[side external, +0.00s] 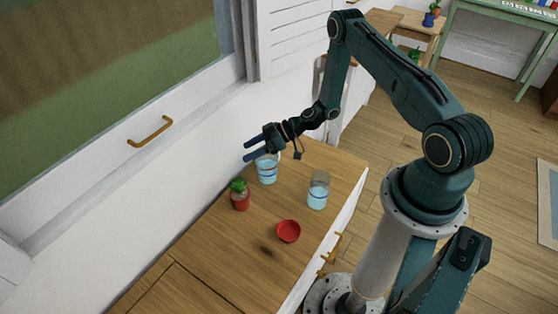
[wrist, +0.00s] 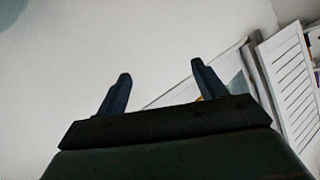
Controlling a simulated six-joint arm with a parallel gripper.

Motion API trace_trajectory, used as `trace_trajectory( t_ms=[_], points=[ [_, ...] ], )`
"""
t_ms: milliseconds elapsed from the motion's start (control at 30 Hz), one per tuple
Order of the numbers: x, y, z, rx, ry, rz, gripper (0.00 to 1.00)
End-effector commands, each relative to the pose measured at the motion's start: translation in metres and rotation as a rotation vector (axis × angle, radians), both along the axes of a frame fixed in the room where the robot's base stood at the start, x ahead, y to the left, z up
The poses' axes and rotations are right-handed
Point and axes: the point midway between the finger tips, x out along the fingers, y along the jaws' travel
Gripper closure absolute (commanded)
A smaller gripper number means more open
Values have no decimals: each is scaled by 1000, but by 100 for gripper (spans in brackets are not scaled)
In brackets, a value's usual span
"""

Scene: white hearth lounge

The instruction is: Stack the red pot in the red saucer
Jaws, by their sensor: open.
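The red pot (side external: 240,202) holds a small green plant and stands upright on the wooden top, below and left of my gripper. The red saucer (side external: 289,231) lies on the same top, to the right of the pot and closer to the front edge; it looks empty. My gripper (side external: 248,149) is open and empty, raised above the top near the wall. Its two fingers also show apart in the wrist view (wrist: 160,88), with nothing between them. Neither the pot nor the saucer shows in the wrist view.
A light blue cup (side external: 267,172) stands just under my gripper. A blue-banded glass (side external: 318,190) stands to its right. The wooden top (side external: 215,254) is bare at its left part. The white wall (side external: 160,190) with a window rises behind it.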

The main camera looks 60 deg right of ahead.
Motion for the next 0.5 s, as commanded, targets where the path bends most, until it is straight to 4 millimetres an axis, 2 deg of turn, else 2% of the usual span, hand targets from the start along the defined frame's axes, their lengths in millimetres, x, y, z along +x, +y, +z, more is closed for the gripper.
trace_trajectory(
  t_ms=[33, 300, 500],
  points=[
    [4, 2, 14, -19, 7, 23, 30],
    [9, 15, 74, -106, 80, 111, 30],
    [5, 25, 118, -177, 138, 149, 30]
  ],
)
